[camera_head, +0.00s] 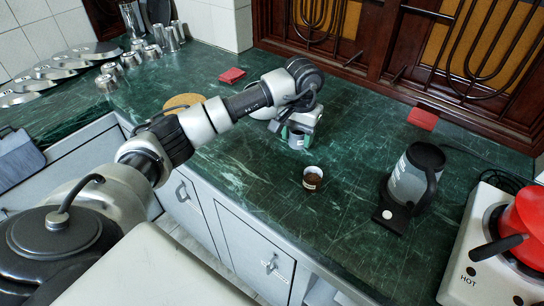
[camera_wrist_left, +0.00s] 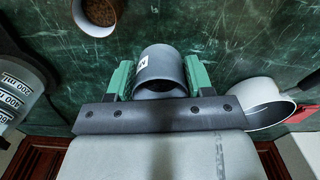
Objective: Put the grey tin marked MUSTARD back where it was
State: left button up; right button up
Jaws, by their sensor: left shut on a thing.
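The grey tin (camera_head: 296,141) is between the green fingers of my left gripper (camera_head: 299,128), at the middle of the green counter. In the left wrist view the tin (camera_wrist_left: 161,68) sits between the two fingers of the left gripper (camera_wrist_left: 160,80), which is shut on it. A small part of a white label shows on the tin, but the word cannot be read. I cannot tell whether its base touches the counter. My right gripper is in neither view.
A white cup with brown contents (camera_head: 312,178) stands just in front. A grey jug (camera_head: 416,176) on a black base is to the right, near a hotplate with a red pot (camera_head: 525,225). Red blocks (camera_head: 231,75) (camera_head: 423,118) lie behind. Metal cups and lids fill the back left.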

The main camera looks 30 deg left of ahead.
pick_arm(q)
jog(key=p, duration=0.1)
send_over(272, 166)
notch_tip(272, 166, down, 4)
jog(key=shift+r, duration=0.1)
notch_tip(272, 166, down, 4)
jog(key=shift+r+p, duration=0.1)
jog(key=shift+p, duration=0.45)
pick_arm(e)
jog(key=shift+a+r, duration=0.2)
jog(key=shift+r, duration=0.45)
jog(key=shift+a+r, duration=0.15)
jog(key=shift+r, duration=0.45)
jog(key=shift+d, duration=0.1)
pick_arm(q)
jog(key=shift+f, duration=0.3)
jog(key=o, duration=0.9)
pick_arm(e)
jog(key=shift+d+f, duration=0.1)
pick_arm(q)
jog(key=shift+r, duration=0.15)
